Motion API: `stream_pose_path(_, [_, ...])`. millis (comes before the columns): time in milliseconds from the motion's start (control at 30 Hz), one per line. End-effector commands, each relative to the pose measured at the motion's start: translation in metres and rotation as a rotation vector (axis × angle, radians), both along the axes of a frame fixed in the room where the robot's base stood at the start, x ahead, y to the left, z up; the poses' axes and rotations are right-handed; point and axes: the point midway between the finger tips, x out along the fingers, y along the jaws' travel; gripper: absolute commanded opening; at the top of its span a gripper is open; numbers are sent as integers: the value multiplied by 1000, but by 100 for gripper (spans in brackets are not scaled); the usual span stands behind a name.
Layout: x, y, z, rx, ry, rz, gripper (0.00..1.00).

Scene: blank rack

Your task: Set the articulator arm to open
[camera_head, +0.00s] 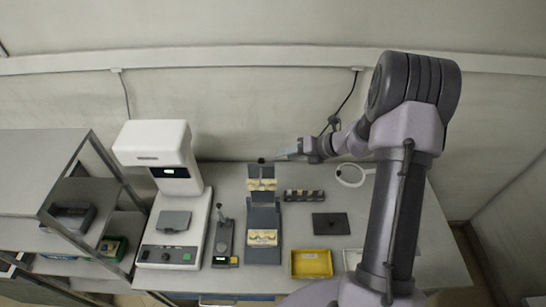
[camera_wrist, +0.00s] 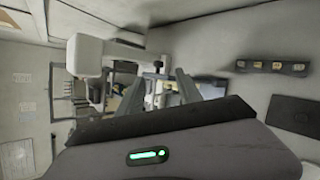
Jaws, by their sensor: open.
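The articulator (camera_head: 263,215) stands near the middle of the bench in the head view, a dark grey frame with one cream dental cast on its upright upper part and one on its base. Its upper arm (camera_head: 262,180) appears raised, with a dark knob on top. My gripper (camera_head: 286,154) is to the right of the upper arm's top and toward the wall, apart from it as far as I can see. In the wrist view its two fingers (camera_wrist: 167,88) are spread with no object gripped. The articulator (camera_wrist: 160,90) shows small and partly hidden beyond the fingers.
A white milling machine (camera_head: 165,190) and a small lever device (camera_head: 223,240) stand left of the articulator. A dark block rack (camera_head: 304,195), a black pad (camera_head: 331,223) and a yellow tray (camera_head: 311,263) lie to the right.

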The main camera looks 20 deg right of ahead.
Motion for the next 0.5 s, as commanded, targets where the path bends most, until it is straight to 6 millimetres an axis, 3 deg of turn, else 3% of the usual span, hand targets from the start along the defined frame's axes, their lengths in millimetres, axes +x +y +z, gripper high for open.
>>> stream_pose_path(200, [-22,-23,25,-1,-1,-1,42])
stream_pose_path(500, [-26,-27,29,0,1,1,42])
